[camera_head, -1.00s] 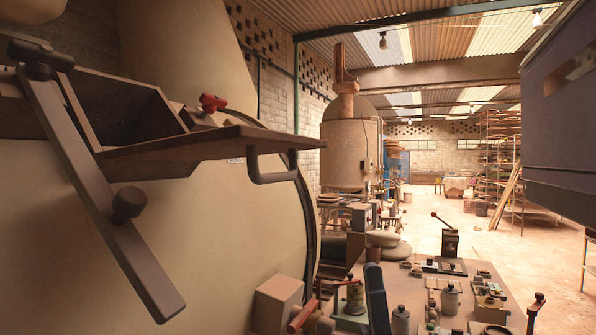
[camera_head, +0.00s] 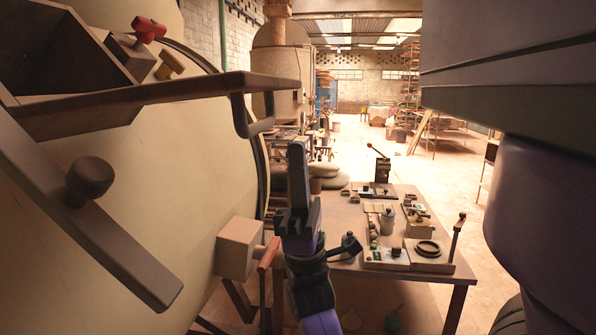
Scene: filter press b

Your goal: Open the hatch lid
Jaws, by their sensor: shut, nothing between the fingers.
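The hatch lid (camera_head: 165,95) is a flat brown panel standing out from the hatch box (camera_head: 62,48) on the big cream vessel. It is swung open, roughly level, and the box mouth shows beside it. Its dark bar handle (camera_head: 257,125) hangs below the lid near its right end. My gripper (camera_head: 298,150) is upright, shut and empty. It appears just right of and below the handle in the picture, with a visible gap; the depth between them is hard to judge.
A long metal bar (camera_head: 120,250) with a dark knob crosses the vessel at left. A red-handled valve (camera_head: 267,254) sits low on the vessel. A table (camera_head: 385,205) with jars and fittings stands right of my gripper. Open floor (camera_head: 390,165) lies beyond.

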